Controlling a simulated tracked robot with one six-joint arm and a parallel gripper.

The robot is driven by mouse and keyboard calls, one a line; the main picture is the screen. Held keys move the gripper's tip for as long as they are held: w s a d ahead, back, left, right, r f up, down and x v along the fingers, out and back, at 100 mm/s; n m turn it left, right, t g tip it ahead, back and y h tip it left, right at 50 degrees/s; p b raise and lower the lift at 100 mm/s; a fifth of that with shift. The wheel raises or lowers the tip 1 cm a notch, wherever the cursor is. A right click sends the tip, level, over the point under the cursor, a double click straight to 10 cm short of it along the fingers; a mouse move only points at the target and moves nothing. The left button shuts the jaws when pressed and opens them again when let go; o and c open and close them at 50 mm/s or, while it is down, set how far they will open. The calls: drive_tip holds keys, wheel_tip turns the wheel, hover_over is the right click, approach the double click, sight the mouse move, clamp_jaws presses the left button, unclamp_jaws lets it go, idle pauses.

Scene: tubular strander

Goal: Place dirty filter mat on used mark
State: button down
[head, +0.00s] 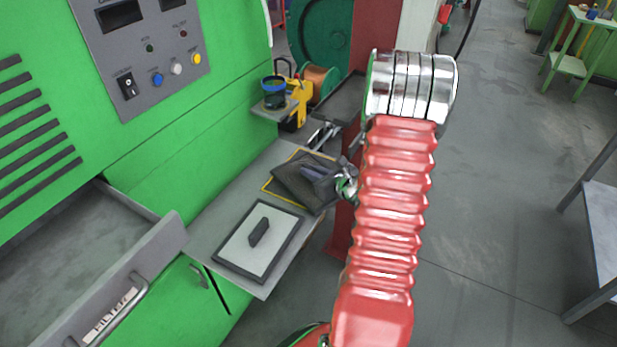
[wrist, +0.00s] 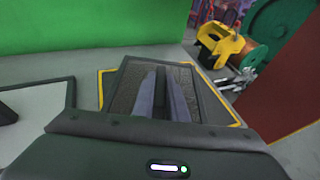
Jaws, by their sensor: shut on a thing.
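The dirty filter mat (head: 292,187), dark grey with a dark frame, is over the yellow-outlined used mark (head: 266,186) on the grey shelf. The mat also shows in the wrist view (wrist: 124,92), with yellow edges of the mark (wrist: 103,77) showing left and right of it. It looks slightly turned against the outline and covers most of it. I cannot tell whether it touches the shelf. My gripper (wrist: 163,78) is shut on the mat's dark handle, between its two grey fingers. In the head view my gripper (head: 318,174) is partly hidden by my arm.
A pale filter mat with dark frame and handle (head: 259,245) lies nearer on the shelf (head: 222,209). An open drawer (head: 95,250) stands left. A small ledge holds a blue-black cup (head: 274,92). A yellow tool (head: 298,104) and metal tools (head: 323,134) lie beyond the mark.

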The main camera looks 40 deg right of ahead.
drive_tip(key=shift+f, duration=0.85)
drive_tip(key=shift+f, duration=0.1)
drive_tip(key=c, duration=1.8)
unclamp_jaws()
drive_tip(key=shift+o, duration=0.2)
drive_tip(key=shift+s, duration=0.15)
drive_tip(key=v, duration=1.2)
